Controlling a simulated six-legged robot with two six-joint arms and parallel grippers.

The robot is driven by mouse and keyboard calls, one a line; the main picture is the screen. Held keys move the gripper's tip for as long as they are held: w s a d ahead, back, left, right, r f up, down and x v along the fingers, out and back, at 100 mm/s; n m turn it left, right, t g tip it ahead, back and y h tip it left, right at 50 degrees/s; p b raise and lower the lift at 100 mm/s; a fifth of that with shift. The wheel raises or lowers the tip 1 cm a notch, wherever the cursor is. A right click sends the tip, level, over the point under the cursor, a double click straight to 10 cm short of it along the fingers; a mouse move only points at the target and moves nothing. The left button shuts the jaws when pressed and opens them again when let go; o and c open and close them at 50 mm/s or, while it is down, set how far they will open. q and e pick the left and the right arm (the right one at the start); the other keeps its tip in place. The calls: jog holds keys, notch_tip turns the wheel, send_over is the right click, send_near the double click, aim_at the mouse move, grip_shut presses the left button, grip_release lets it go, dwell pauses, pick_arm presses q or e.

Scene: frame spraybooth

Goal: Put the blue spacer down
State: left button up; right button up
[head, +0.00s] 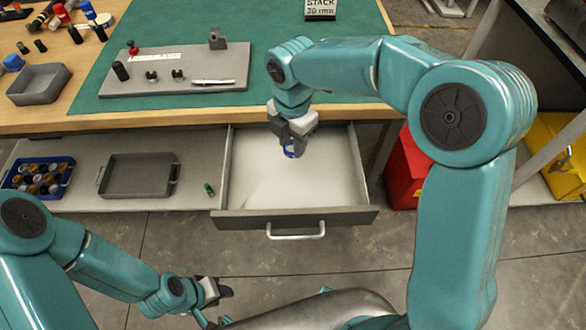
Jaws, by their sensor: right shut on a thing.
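The blue spacer (290,151) is in my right gripper (291,143), partly hidden by the fingers. My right gripper points down and is shut on it, over the open drawer (270,188). I cannot tell whether the spacer touches the drawer floor. The drawer looks otherwise empty. My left gripper (222,291) is low in the view, in front of the drawer and to its left, over the floor. Its fingers are small and dark, and I cannot tell whether they are open.
A grey fixture board (180,61) lies on the green mat (270,20) above the drawer. A grey tray (138,176), a blue bin (40,170) and a small green item (209,189) are on the shelf left of the drawer. A red container (405,170) stands right.

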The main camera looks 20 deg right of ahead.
send_over(293, 178)
jog(key=f, duration=0.7)
jog(key=shift+w+d+b, duration=0.1)
jog(key=shift+w+b, duration=0.1)
jog(key=shift+b, duration=0.1)
notch_tip(293, 178, down, 4)
jog(key=shift+s, duration=0.1)
jog(key=shift+f, duration=0.25)
jog(key=shift+r, duration=0.1)
jog(key=shift+b, duration=0.3)
jog(key=o, duration=0.6)
jog(key=shift+f, duration=0.2)
jog(key=o, duration=0.4)
jog(key=shift+r, duration=0.1)
